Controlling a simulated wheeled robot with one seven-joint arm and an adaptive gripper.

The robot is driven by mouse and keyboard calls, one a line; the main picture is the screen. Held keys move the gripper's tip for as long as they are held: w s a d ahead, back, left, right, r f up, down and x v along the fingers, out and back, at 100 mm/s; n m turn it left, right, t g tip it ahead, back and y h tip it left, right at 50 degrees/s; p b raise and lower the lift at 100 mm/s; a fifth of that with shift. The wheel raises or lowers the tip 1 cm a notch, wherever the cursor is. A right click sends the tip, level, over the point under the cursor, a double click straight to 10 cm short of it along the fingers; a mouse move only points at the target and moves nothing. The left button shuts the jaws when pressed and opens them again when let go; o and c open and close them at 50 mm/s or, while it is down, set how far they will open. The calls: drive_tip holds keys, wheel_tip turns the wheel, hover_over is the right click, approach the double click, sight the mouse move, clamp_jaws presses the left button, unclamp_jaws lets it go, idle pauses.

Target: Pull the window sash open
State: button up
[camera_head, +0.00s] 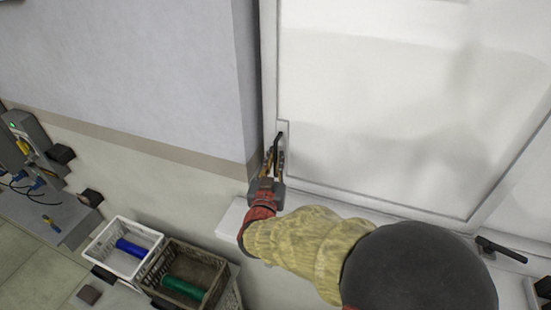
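The window sash (385,115) is a large pale panel in a white frame, filling the upper right. It looks closed against its frame. A dark, slim handle (278,142) stands at its lower left edge on a light plate. My gripper (273,165) is at this handle, its fingers pointing up along it. The fingers overlap the handle in this view, so I cannot tell whether they grip it or only flank it. My arm, in a yellowish sleeve with a red wrist part, reaches in from the lower right and hides part of the sill.
A white sill (232,218) runs below the window. A dark latch-like part (500,249) sits at the lower right. A grey wall stands left of the frame. A white crate (112,228) with a blue item and a brown crate (218,262) with a green item stand lower left.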

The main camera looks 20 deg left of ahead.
clamp_jaws()
idle(0.3)
